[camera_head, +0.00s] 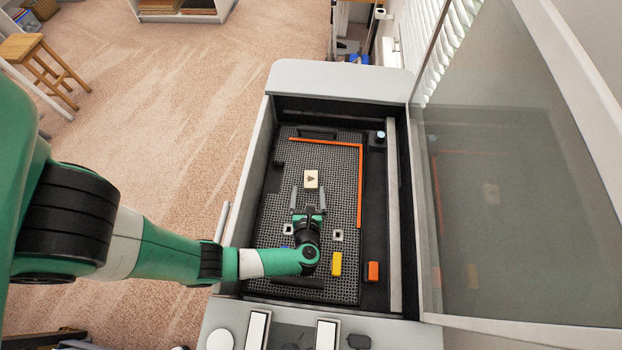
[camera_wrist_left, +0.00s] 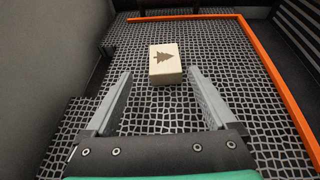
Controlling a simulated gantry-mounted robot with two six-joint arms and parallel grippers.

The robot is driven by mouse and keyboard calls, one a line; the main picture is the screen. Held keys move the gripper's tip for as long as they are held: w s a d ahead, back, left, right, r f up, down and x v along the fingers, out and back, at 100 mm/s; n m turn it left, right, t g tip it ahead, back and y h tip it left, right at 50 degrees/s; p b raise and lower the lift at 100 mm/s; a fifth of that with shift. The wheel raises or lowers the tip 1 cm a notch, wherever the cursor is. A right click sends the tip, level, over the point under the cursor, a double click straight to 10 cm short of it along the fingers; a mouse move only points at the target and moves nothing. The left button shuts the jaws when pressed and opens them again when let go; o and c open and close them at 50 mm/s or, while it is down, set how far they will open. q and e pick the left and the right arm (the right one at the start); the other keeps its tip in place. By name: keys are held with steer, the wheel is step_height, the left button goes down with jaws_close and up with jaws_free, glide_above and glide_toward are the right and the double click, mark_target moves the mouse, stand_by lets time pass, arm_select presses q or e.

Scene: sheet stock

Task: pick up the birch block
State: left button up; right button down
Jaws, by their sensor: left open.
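The birch block (camera_head: 311,179) is a pale block with a dark tree mark on its top. It lies on the dark honeycomb bed (camera_head: 335,155) of the open machine. In the left wrist view the block (camera_wrist_left: 165,64) sits just beyond the fingertips, roughly centred between them. My left gripper (camera_head: 308,190) is open and empty, with its fingers pointing at the block; it also shows in the left wrist view (camera_wrist_left: 160,75). The fingers appear apart from the block. My right gripper is not in view.
An orange L-shaped fence (camera_head: 359,185) runs along the bed's back and right side. A yellow block (camera_head: 336,263), an orange block (camera_head: 373,271) and small pale square pieces (camera_head: 338,235) lie near my arm. The raised glass lid (camera_head: 510,170) stands at the right.

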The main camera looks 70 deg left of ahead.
mark_target(311, 182)
arm_select(q)
steer(key=x, duration=0.2)
steer(key=b+x, duration=0.1)
steer(key=x, duration=0.1)
steer(key=shift+w+r, duration=0.1)
steer(key=shift+w, duration=0.3)
steer(key=shift+w+a, duration=0.15)
steer(key=shift+a, duration=0.3)
steer(key=shift+c, duration=0.2)
jaws_close()
